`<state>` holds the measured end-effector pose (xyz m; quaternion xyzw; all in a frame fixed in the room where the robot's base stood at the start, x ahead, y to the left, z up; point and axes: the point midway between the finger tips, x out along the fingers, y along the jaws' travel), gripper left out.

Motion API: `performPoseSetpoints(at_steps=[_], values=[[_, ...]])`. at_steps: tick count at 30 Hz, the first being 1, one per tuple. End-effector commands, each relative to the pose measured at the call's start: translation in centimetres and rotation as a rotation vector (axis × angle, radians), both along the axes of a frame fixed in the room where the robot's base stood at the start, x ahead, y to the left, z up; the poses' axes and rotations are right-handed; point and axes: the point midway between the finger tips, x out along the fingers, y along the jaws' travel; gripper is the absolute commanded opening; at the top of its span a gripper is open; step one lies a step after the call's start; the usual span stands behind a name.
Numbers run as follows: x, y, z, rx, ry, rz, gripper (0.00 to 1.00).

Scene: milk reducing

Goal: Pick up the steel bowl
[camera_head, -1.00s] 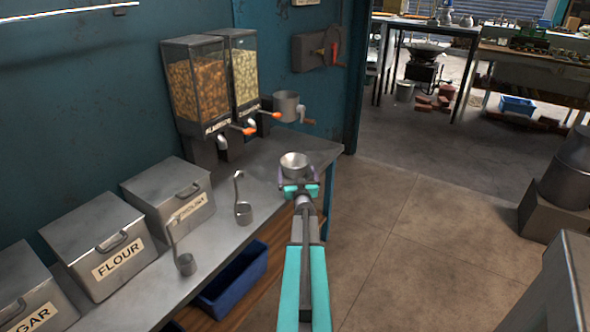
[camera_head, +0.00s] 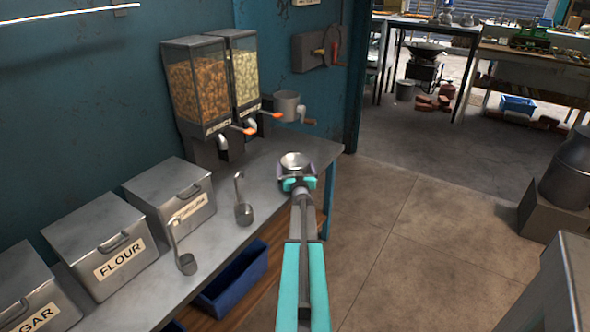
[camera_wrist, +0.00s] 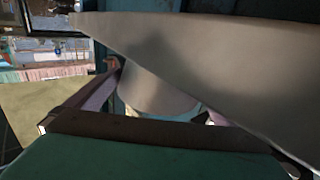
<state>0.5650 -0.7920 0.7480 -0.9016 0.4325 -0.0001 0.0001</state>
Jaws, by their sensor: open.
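The steel bowl (camera_head: 294,162) is a small round metal bowl near the right end of the metal counter (camera_head: 262,178). My gripper (camera_head: 296,178) is at the bowl, on its near side. In the wrist view, a large pale curved surface, seemingly the bowl (camera_wrist: 158,90), fills the space beyond and between the fingers. The jaws of my gripper, also seen in the wrist view (camera_wrist: 155,90), are open with one finger on each side. I cannot tell whether the fingers touch the bowl. Its underside is hidden in the head view.
Two dispensers (camera_head: 216,85) and a grinder (camera_head: 288,106) stand behind the bowl. Ladles (camera_head: 243,212) and lidded boxes labelled FLOUR (camera_head: 108,250) and SUGAR line the counter to the left. A blue bin (camera_head: 232,280) sits below. Open floor (camera_head: 400,220) lies to the right.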

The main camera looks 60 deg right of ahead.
Motion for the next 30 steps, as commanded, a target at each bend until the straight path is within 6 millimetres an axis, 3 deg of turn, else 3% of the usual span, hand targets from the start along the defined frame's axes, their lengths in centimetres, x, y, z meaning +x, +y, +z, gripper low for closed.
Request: performPoseSetpoints(at_steps=[9,15,23,30], values=[[0.0,0.0,0.0,0.0,0.0,0.0,1.0],[0.0,0.0,0.0,-0.001,-0.001,0.0,0.7],[0.0,0.0,0.1,-0.001,-0.001,0.0,0.7],[-0.1,0.0,1.4,-0.002,0.0,0.0,0.7]])
